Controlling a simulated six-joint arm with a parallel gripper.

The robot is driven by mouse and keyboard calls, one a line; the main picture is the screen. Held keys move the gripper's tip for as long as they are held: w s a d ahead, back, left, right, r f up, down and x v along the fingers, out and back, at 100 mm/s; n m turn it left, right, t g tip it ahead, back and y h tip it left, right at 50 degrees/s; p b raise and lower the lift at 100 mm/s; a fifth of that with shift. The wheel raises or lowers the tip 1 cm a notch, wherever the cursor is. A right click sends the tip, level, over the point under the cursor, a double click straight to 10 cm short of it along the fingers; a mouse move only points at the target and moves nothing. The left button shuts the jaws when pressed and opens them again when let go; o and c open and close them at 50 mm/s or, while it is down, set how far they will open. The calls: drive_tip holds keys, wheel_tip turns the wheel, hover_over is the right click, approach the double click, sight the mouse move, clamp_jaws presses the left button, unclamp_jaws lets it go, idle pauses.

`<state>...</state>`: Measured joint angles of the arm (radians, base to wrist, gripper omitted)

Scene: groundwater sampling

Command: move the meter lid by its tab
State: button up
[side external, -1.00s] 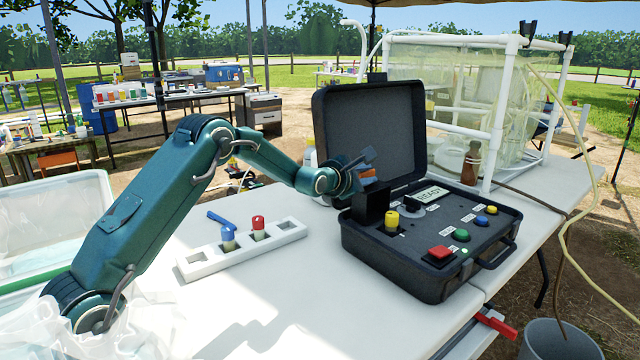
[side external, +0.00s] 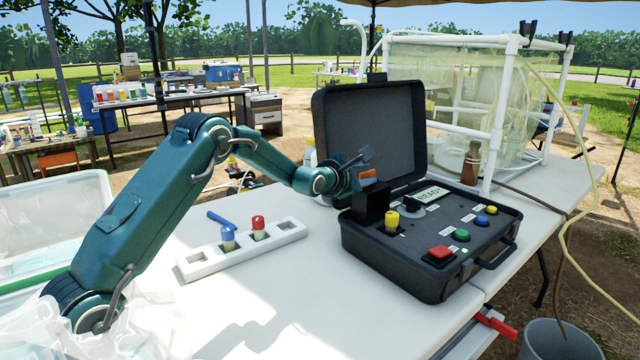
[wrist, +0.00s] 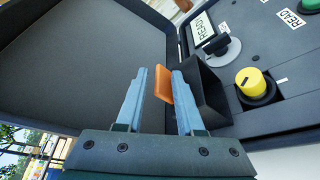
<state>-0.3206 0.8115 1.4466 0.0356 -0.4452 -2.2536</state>
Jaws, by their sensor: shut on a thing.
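The black meter lid (side external: 371,203) stands upright, hinged open on the case beside the yellow-capped vial (side external: 392,220). Its orange tab (side external: 368,173) is at the top edge. In the wrist view the orange tab (wrist: 163,84) lies between the two grey-blue fingers of my gripper (wrist: 159,74), with the black lid (wrist: 208,96) just to the right. My gripper (side external: 366,162) is shut on the tab; a thin gap seems to show at the left finger. The yellow cap (wrist: 250,82) sits in its dark socket right of the lid.
The case's large open cover (side external: 375,130) rises behind my gripper. The panel has a READY display (side external: 432,193), a round dial and coloured buttons. A white rack (side external: 200,262) with blue- and red-capped vials stands left. The front tabletop is clear.

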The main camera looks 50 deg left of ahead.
drive_tip(key=shift+v, duration=2.35)
drive_tip(key=shift+r, duration=0.1)
drive_tip(key=s+d+r+m+t, duration=0.15)
drive_tip(key=d+r, duration=0.25)
drive_tip(key=r, duration=0.6)
drive_tip(key=s+d+r+m+h, duration=0.3)
drive_tip(key=s+d+m, duration=0.4)
drive_tip(key=s, duration=0.2)
drive_tip(key=s+d+f+m+g, duration=0.1)
drive_tip(key=s+f+m+g, duration=0.2)
drive_tip(key=s+m, duration=0.3)
drive_tip(key=s+d+f+m+g+h, duration=0.1)
drive_tip(key=s+f+m+g, duration=0.3)
drive_tip(key=s, duration=0.5)
drive_tip(key=s+d+f+m+g, duration=0.3)
drive_tip(key=s+f+m, duration=0.4)
drive_tip(key=m, duration=0.3)
drive_tip(key=shift+s+f, duration=0.15)
drive_tip(key=shift+s, duration=0.4)
